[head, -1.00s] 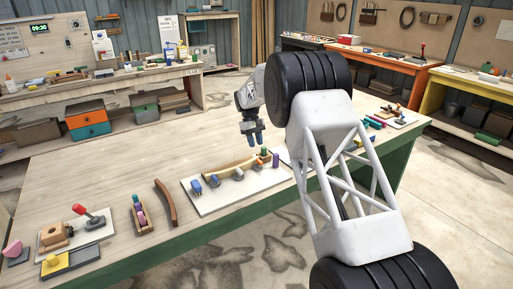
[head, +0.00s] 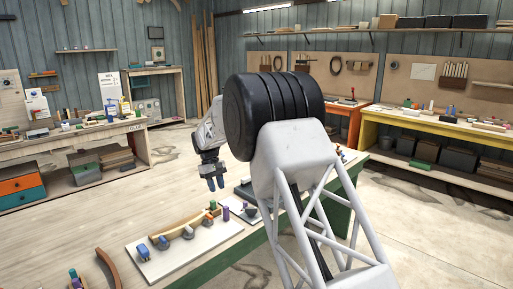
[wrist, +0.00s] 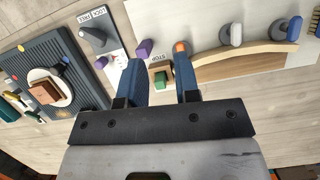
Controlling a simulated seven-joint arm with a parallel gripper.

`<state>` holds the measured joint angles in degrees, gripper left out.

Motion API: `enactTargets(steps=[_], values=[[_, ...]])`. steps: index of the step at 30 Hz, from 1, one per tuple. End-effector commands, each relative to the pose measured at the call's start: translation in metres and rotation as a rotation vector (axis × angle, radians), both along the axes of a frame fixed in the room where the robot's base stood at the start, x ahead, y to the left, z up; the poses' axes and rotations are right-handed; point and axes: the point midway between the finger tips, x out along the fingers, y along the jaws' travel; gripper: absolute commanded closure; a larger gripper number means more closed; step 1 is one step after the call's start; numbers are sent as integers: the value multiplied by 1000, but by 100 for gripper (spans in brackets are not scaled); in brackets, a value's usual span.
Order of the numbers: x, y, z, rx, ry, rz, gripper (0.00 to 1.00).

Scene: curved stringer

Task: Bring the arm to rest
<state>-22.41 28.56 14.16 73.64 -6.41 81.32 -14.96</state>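My gripper (head: 216,184) hangs above the workbench (head: 75,235) in the head view, fingers pointing down. In the wrist view its two blue fingers (wrist: 158,72) are apart with nothing held between them. A curved wooden strip (wrist: 245,62) lies below on a white board (wrist: 200,15), beside grey, blue and orange pegs. It also shows in the head view (head: 172,236), in front of and below the gripper. The gripper is clear of the strip and board. My arm hides part of the bench.
In the wrist view, a green-topped block (wrist: 160,76) at a STOP label and a purple block (wrist: 144,48) lie below the fingers. A dark pad (wrist: 45,65) with a wooden block is at left. Another curved strip (head: 108,268) lies on the bench. Yellow shelving (head: 430,125) stands behind.

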Motion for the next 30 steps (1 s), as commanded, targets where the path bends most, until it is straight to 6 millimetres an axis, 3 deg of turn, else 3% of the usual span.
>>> enactTargets(steps=[3,12,30], values=[[-15,-24,24,10,-23,-29,70],[-59,-77,71,33,-76,-97,70],[-168,-174,141,80,-182,-235,70]])
